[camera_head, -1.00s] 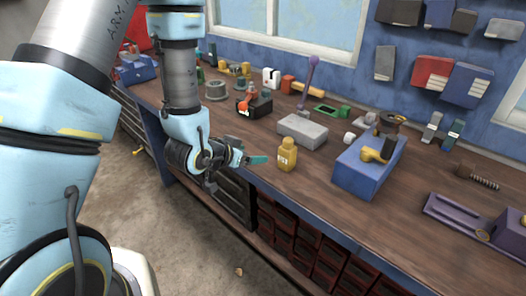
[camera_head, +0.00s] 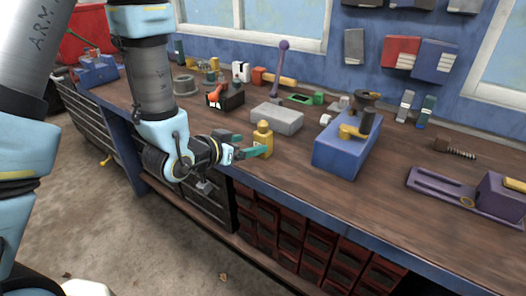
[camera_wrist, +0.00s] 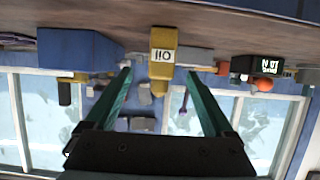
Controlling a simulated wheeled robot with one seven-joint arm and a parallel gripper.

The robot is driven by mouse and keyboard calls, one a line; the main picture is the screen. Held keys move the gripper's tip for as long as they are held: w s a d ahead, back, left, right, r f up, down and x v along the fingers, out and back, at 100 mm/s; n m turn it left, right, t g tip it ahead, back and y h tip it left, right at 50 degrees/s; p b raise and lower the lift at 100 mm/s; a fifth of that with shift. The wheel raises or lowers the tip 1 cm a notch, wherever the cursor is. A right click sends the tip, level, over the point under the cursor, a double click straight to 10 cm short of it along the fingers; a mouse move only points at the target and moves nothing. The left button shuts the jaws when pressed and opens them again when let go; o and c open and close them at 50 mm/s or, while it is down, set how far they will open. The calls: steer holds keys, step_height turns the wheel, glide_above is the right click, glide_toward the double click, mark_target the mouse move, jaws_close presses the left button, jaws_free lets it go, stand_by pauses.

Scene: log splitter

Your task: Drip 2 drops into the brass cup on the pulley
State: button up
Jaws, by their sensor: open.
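A yellow oil bottle (camera_head: 263,141) stands upright near the front edge of the workbench. In the wrist view, which is upside down, the bottle (camera_wrist: 163,48) with its OIL label lies ahead, in line with the gap between my fingers. My gripper (camera_head: 247,147) is open with teal fingers, level with the bottle and close to its left side. I cannot tell whether the fingers touch it. A blue machine (camera_head: 338,158) to the right carries a brass-yellow part (camera_head: 353,132) and a dark round wheel. I cannot make out clearly which part is the cup.
A grey block (camera_head: 277,118) lies behind the bottle. A purple slide (camera_head: 440,184) and a brown screw (camera_head: 455,148) lie at the right. The front bench strip right of the bottle is clear.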

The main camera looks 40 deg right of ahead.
mark_target(259, 141)
steer(key=shift+d+f, duration=0.1)
steer(key=shift+d, duration=0.15)
steer(key=shift+p+x, duration=1.1)
steer(key=shift+x, duration=0.55)
steer(key=p+x, duration=0.2)
steer(key=x, duration=0.1)
steer(key=shift+w, duration=0.25)
steer(key=shift+w+d+f, duration=0.15)
steer(key=shift+d+f, duration=0.15)
steer(key=shift+d, duration=0.2)
steer(key=shift+c, duration=0.4)
jaws_close()
